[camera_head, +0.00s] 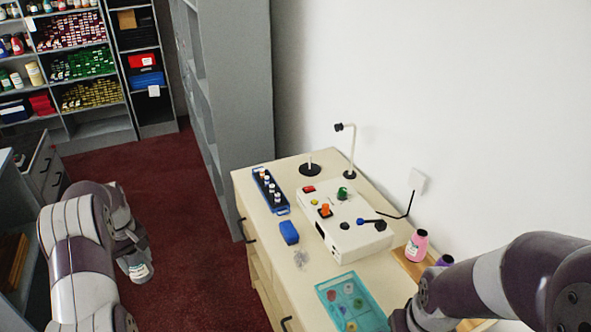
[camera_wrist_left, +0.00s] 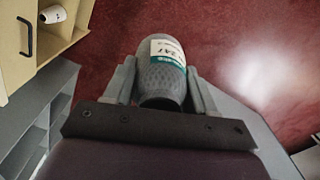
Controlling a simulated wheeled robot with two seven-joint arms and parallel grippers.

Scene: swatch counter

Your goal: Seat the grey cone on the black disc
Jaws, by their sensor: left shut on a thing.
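The grey cone (camera_wrist_left: 160,78) has a white and green label and a textured grey side. My left gripper (camera_wrist_left: 161,88) is shut on it, one finger on each side. In the head view the grey cone (camera_head: 138,271) hangs at the end of my left arm, over the red floor left of the counter. The black disc (camera_head: 303,172) lies at the back of the counter, with a short white post standing on it. The cone is well apart from it. My right arm comes in at the lower right; its gripper is out of view.
The counter (camera_head: 262,222) holds a blue rack (camera_head: 284,209), a blue block (camera_head: 289,232), a white control box (camera_head: 350,238), a teal tray (camera_head: 322,292) and a pink cone (camera_head: 416,245). A thin lamp-like stand (camera_head: 352,152) rises beside the disc. A grey shelf unit (camera_head: 235,90) stands behind.

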